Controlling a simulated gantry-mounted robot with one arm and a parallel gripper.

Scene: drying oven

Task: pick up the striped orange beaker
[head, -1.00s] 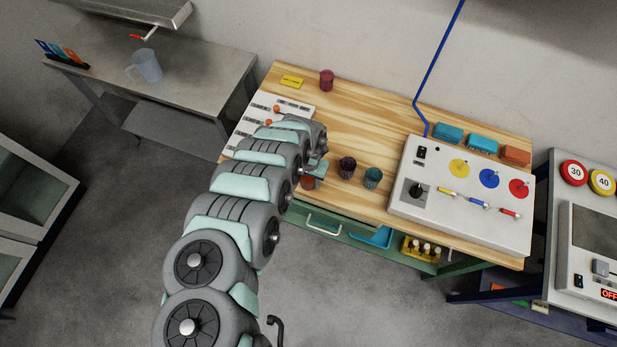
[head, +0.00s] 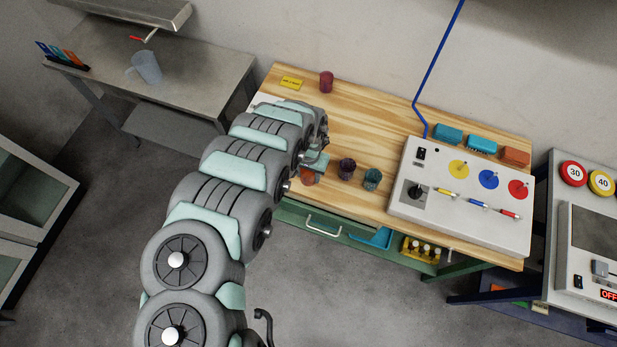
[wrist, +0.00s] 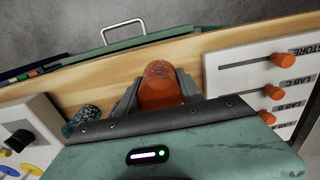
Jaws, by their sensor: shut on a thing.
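The orange beaker (wrist: 160,88) is between the two fingers of my gripper (wrist: 158,92) in the wrist view. The fingers press on its sides, and its end shows a speckled pattern; stripes cannot be made out. In the head view the orange beaker (head: 308,177) shows partly below my gripper (head: 316,164), near the front edge of the wooden table (head: 380,125). Whether it is clear of the tabletop is hard to tell.
A dark purple beaker (head: 346,168) and a teal beaker (head: 372,179) stand just right of my gripper. A dark red beaker (head: 326,82) stands at the back. A control box (head: 460,200) fills the table's right. The panel with orange knobs (wrist: 265,80) is close by.

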